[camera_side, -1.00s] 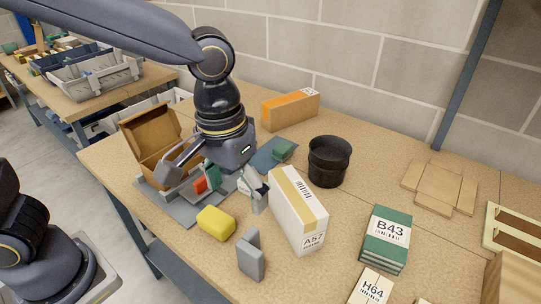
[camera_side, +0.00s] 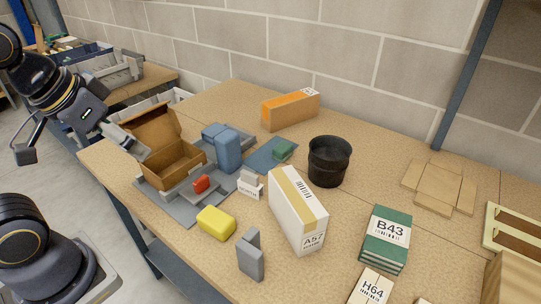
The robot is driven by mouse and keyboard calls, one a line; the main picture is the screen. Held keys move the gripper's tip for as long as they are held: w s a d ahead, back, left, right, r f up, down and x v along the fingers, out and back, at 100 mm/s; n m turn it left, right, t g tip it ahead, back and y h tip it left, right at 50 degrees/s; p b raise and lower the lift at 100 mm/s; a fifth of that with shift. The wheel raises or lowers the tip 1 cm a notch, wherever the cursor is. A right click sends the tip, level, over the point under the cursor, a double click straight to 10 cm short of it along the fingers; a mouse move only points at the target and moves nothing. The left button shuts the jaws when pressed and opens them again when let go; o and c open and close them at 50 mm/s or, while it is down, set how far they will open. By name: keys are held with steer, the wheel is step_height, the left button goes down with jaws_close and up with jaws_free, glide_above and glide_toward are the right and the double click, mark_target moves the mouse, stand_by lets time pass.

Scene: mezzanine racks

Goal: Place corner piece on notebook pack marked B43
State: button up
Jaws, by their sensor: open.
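The notebook pack marked B43 (camera_side: 385,246) is a green stack with a white label, lying flat at the right of the table. Its top is bare. A grey L-shaped upright piece (camera_side: 251,262), which looks like the corner piece, stands near the front edge, left of the pack and apart from it. My gripper (camera_side: 80,152) is at the far left, beside the open cardboard box. Its fingers are spread wide with nothing between them, far from both the grey piece and the pack.
A white box A57 (camera_side: 297,215) stands between the grey piece and the pack. H64 (camera_side: 371,288) lies in front of the pack. A black pot (camera_side: 329,160), yellow block (camera_side: 216,222), open cardboard box (camera_side: 170,165), blue container (camera_side: 228,150) and orange box (camera_side: 290,109) are around.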

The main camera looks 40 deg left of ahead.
mark_target(251, 245)
steer(key=w+d+f+n+g+h, duration=0.2)
steer(key=d+f+n+g+h, duration=0.2)
steer(key=d+n+g+h, duration=0.4)
steer(key=w+a+f+n+t+h, duration=0.1)
steer(key=w+f+n, duration=0.1)
steer(key=f+n, duration=0.1)
steer(key=w+a+f+n+h, duration=0.1)
steer(key=w+f+n+h, duration=0.1)
steer(key=f+n, duration=0.1)
steer(key=w+a+f+n+t+h, duration=0.1)
steer(key=w+f+n+h, duration=0.1)
steer(key=f+n, duration=0.2)
steer(key=shift+a+f+t, duration=0.2)
steer(key=shift+a+t, duration=0.1)
steer(key=shift+s+d+f+h, duration=0.1)
steer(key=shift+f+h, duration=0.2)
steer(key=x, duration=1.6)
steer(key=shift+d+f, duration=0.1)
steer(key=shift+d, duration=0.1)
steer(key=shift+c, duration=0.4)
